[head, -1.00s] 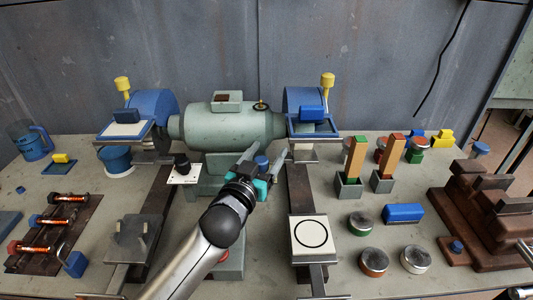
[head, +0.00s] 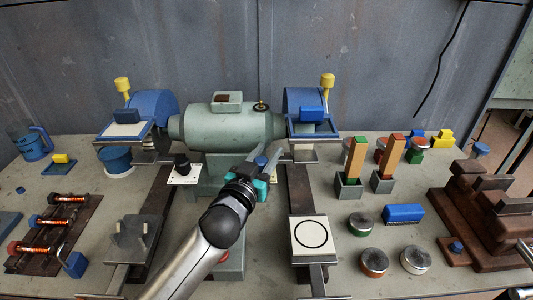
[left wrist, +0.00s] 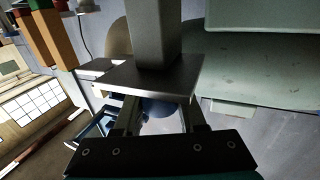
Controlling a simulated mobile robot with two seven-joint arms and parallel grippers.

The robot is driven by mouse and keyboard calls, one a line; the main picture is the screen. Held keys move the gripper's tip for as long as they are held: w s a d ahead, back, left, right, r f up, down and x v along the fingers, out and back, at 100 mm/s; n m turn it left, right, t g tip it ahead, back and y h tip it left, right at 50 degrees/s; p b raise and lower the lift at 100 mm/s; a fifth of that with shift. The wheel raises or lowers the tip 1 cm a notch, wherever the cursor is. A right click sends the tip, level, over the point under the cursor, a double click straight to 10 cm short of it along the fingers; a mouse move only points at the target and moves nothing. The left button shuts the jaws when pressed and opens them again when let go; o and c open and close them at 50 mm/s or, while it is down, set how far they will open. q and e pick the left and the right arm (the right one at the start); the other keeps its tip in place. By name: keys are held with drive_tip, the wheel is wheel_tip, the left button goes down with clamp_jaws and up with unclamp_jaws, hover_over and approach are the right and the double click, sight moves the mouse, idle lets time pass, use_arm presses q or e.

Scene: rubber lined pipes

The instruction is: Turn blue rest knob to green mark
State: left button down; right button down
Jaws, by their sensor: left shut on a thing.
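The blue rest knob (head: 261,161) is on the front of the grey-green bench grinder (head: 228,127), below its right side. My left gripper (head: 262,165) reaches it from the front, with its fingers on either side of the knob, shut on it. In the left wrist view, a blue round part of the knob (left wrist: 158,108) shows between the fingers of the left gripper (left wrist: 160,118), partly hidden under a grey plate. I cannot make out the green mark; the gripper covers the area around the knob. My right gripper is not in view.
A black knob on a white plate (head: 183,172) sits left of the gripper. The right tool rest (head: 304,152) is close to the gripper's right. A white plate with a black circle (head: 311,237) lies in front. Wooden posts in grey blocks and several round tins stand right.

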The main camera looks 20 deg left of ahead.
use_arm(q)
drive_tip(key=shift+n+y, duration=0.4)
drive_tip(key=shift+y, duration=0.2)
drive_tip(key=shift+a+n+y+b, duration=0.2)
drive_tip(key=shift+n+y+b, duration=0.2)
drive_tip(key=shift+y, duration=0.3)
drive_tip(key=shift+c, duration=2.4)
unclamp_jaws()
drive_tip(key=shift+s, duration=0.1)
drive_tip(key=s, duration=1.5)
drive_tip(key=shift+d, duration=0.15)
